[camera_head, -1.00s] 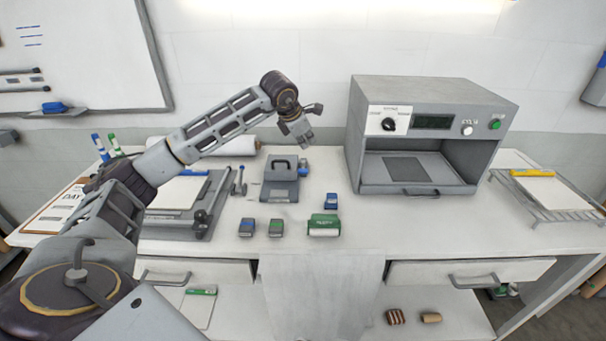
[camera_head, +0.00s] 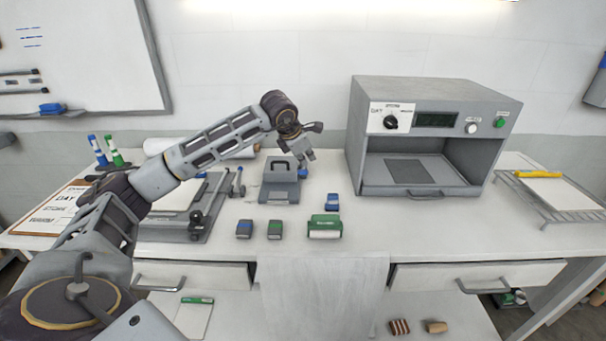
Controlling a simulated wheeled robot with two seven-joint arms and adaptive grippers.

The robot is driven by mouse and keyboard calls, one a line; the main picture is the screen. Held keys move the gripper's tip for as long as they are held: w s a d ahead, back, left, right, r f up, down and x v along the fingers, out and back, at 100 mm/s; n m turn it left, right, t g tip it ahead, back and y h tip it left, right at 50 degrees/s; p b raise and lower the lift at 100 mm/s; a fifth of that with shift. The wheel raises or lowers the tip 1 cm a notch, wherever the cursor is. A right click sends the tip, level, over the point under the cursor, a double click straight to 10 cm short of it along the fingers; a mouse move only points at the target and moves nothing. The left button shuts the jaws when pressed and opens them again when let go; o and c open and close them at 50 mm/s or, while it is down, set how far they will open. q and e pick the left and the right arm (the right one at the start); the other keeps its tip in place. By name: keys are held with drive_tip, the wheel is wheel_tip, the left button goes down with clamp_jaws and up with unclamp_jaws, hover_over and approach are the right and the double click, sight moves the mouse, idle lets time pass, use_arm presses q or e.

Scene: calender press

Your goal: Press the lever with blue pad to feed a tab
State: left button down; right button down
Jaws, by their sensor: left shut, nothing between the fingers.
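A small blue pad (camera_head: 303,173) shows at the right side of a grey dispenser-like device (camera_head: 278,192) with a dark handle on top, on the white bench. The lever under the pad is mostly hidden by my gripper. My left gripper (camera_head: 306,158) is shut and empty, with its fingers pointing down just above the pad. I cannot tell whether the fingertips touch it. My right gripper is not in view.
Small blue and green blocks (camera_head: 275,230) and a green-and-white stamp-like item (camera_head: 325,228) lie in front. A grey press machine (camera_head: 428,140) stands at right. A wire rack (camera_head: 575,212) is at far right. A grey board with a roller (camera_head: 170,228) is at left.

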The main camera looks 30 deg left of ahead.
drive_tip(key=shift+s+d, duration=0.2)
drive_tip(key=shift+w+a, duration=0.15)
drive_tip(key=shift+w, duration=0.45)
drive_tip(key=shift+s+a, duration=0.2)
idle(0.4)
use_arm(q)
drive_tip(key=shift+s+d+f+b, duration=0.1)
drive_tip(key=shift+f+b, duration=0.3)
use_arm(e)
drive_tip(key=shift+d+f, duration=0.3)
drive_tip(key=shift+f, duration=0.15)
use_arm(q)
drive_tip(key=shift+f, duration=0.2)
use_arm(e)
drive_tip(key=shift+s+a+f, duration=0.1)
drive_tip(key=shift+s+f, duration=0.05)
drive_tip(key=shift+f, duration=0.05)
